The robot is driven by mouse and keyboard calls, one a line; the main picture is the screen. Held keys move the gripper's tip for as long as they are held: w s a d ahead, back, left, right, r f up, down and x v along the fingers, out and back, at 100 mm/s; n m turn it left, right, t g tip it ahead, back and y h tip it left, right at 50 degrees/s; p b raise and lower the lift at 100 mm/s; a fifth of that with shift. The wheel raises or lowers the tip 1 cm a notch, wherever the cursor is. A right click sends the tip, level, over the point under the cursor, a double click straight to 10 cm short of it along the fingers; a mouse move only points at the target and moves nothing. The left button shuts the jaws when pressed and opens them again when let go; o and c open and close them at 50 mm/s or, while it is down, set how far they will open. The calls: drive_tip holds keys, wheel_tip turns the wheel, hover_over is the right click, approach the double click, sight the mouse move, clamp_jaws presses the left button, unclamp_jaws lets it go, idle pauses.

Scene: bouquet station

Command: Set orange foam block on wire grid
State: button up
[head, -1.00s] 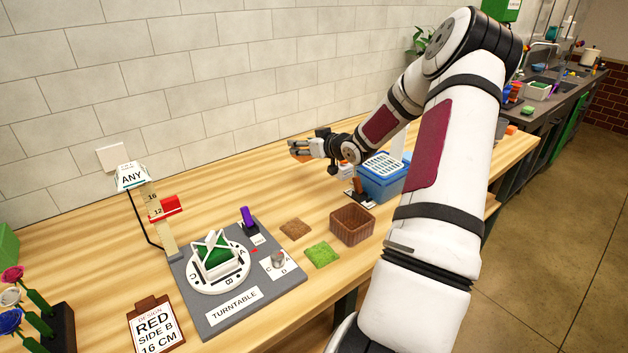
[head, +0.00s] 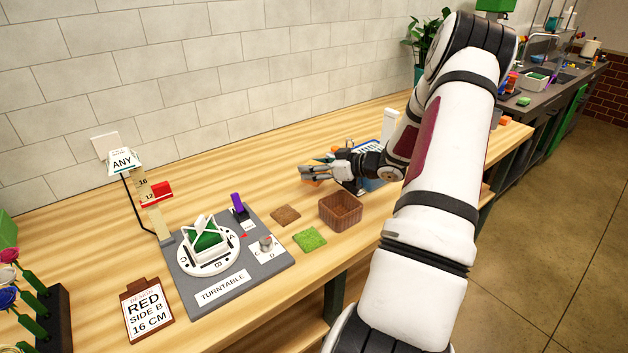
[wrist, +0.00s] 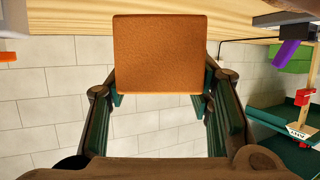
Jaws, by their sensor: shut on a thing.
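My gripper (head: 308,175) is shut on the orange foam block (wrist: 160,54), which fills the upper middle of the wrist view between the two fingers. In the head view only a little of the block (head: 312,183) shows below the fingers. The gripper is above the wooden table, left of the blue bin (head: 373,184). A white wire grid (head: 368,149) shows on the bin's top, mostly hidden behind my arm. The block is apart from the grid.
The turntable board (head: 200,295) is further left. Bare table (head: 240,165) runs along the wall.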

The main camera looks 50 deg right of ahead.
drive_tip(key=shift+f, duration=2)
drive_tip(key=o, duration=0.8)
drive_tip(key=shift+f, duration=0.15)
